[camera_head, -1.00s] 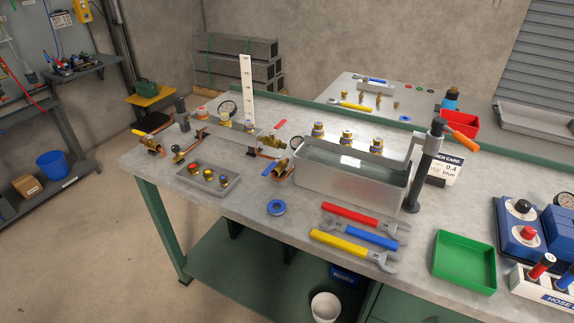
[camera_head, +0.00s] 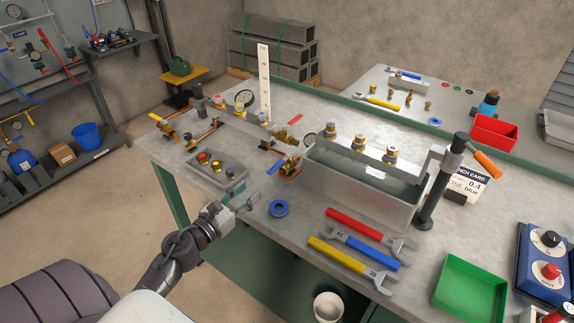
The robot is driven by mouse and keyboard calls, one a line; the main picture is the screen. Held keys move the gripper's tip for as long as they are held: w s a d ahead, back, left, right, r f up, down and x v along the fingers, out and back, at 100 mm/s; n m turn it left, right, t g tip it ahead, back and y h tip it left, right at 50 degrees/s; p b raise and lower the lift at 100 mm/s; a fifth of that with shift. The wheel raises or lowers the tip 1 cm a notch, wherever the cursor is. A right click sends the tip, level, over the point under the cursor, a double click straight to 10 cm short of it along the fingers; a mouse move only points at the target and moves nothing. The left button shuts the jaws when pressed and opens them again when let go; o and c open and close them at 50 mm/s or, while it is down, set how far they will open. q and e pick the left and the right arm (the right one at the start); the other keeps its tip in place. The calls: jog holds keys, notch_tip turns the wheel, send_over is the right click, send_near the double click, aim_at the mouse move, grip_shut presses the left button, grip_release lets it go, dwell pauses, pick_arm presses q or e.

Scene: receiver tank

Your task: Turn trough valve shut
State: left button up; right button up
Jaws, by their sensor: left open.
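The metal trough (camera_head: 352,194) stands on the bench and holds clear liquid. A brass valve with a blue lever (camera_head: 272,162) sits close to the left end of the trough. A red-levered valve (camera_head: 295,118) lies just behind it, and a yellow-levered valve (camera_head: 155,117) is at the bench's far left. No label shows which is the trough valve. My left gripper (camera_head: 250,199) is open and empty near the bench's front edge, in front of the blue-levered valve and apart from it. My right gripper is out of view.
A grey tray (camera_head: 217,177) with coloured fittings is just behind my left gripper. A blue tape ring (camera_head: 279,208) lies to its right. Wrenches (camera_head: 355,262), a black post with an orange handle (camera_head: 440,185) and a green tray (camera_head: 470,288) are further right.

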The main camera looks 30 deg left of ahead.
aim_at(268, 173)
pick_arm(q)
jog(key=w, duration=0.3)
jog(key=w+p, duration=0.1)
jog(key=w, duration=0.3)
jog(key=w+p, duration=0.1)
jog(key=w, duration=0.3)
jog(key=shift+w+d, duration=0.1)
jog(key=shift+d, duration=0.25)
jog(key=shift+w+d, duration=0.1)
jog(key=shift+w, duration=0.6)
jog(key=shift+c, duration=0.4)
grip_shut()
